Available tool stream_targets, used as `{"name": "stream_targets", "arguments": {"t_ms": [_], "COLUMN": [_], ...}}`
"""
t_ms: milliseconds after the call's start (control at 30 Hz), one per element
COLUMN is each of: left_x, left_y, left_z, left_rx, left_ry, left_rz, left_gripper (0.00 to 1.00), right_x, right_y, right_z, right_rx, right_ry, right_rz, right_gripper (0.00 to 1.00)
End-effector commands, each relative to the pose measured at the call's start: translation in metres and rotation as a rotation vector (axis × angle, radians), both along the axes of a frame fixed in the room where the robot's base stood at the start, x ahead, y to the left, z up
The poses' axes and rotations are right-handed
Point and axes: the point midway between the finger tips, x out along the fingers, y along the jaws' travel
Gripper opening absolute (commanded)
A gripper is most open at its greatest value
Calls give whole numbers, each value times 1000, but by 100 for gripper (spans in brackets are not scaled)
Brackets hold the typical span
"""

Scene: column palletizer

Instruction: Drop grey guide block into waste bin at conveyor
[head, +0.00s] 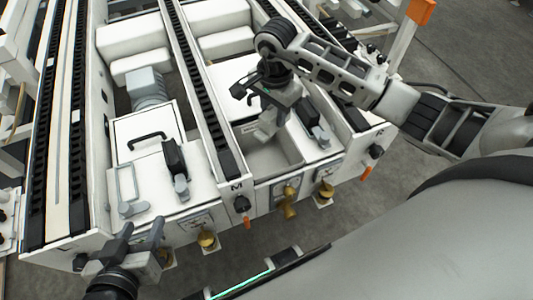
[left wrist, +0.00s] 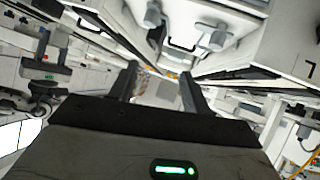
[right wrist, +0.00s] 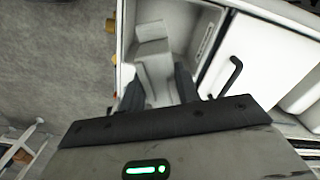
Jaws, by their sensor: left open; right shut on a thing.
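The light grey guide block (head: 264,126) is held in my right gripper (head: 272,112), above an open recess in the white machine. In the right wrist view the stepped block (right wrist: 153,62) sits between the fingers (right wrist: 160,90), which partly hide its lower end. The open recess (head: 282,153) below looks like the waste bin; its pale inner wall also shows in the right wrist view (right wrist: 185,22). The block's clearance from its walls cannot be told. My left gripper (head: 140,238) is open and empty at the machine's front left; its spread fingers show in the left wrist view (left wrist: 158,88).
Black conveyor rails (head: 207,95) run lengthwise across the machine. A white lid with a black handle (head: 147,140) is left of the recess. Brass-coloured fittings (head: 290,205) and orange-tipped knobs stick out from the front face. Grey floor is open at the front.

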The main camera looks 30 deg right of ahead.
Motion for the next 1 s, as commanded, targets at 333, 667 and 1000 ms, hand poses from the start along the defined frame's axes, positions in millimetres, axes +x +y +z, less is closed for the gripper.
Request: {"name": "stream_targets", "arguments": {"t_ms": [333,667,1000], "left_x": [2,6,8], "left_y": [-8,-20,-18], "left_z": [-45,-76,-79], "left_rx": [-8,-11,0], "left_ry": [73,131,138], "left_rz": [-22,-64,-73], "left_gripper": [48,48,48], "right_x": [0,0,0], "right_y": [0,0,0], "right_z": [-36,-58,-59], "right_rx": [1,0,-1], "right_ry": [-1,-1,-1], "right_rz": [-7,-5,-5], "right_gripper": [8,8,8]}}
